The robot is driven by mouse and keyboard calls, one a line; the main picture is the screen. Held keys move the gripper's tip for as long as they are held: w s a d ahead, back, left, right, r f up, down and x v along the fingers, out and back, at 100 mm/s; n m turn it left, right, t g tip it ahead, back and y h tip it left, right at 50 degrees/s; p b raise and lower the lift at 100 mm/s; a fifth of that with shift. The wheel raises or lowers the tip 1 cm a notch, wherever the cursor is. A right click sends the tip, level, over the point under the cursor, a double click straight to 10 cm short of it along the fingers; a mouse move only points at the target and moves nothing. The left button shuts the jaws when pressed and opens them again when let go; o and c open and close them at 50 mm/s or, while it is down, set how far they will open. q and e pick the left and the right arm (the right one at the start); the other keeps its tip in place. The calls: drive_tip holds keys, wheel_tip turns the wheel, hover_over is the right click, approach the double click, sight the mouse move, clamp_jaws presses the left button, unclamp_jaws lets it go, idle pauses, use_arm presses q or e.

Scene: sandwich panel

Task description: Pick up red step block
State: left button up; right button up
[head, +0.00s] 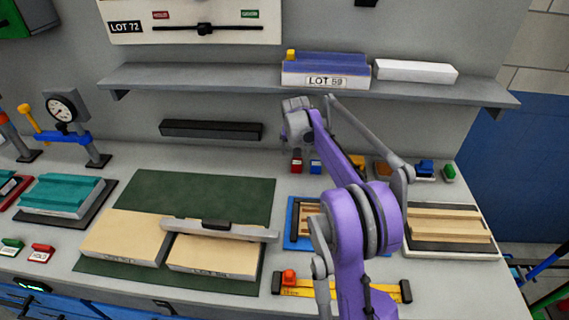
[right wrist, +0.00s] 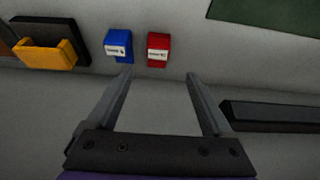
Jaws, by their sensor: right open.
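The red step block (head: 297,163) stands on the bench near the back wall, left of a blue block (head: 316,167). In the right wrist view the red block (right wrist: 158,49), with a white label, lies beyond the fingertips and between their lines. The blue block (right wrist: 118,45) is beside it, near the left finger's line. My right gripper (right wrist: 159,74) is open with nothing between its fingers. My left gripper is in neither view.
A shelf (head: 220,80) with a LOT 59 block runs above the bench. A dark bar (head: 211,130) is on the wall. A yellow block in a dark holder (right wrist: 45,53) stands past the blue block. A green mat (head: 200,192) with panels lies left.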

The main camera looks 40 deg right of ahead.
sight(297, 161)
drive_tip(key=x, duration=0.3)
drive_tip(key=shift+d+f, duration=0.15)
drive_tip(key=shift+f, duration=0.2)
drive_tip(key=x, duration=0.5)
drive_tip(key=shift+w+d+f, duration=0.2)
drive_tip(key=shift+d, duration=0.05)
drive_tip(key=shift+s+r, duration=0.1)
drive_tip(key=shift+c, duration=0.3)
clamp_jaws()
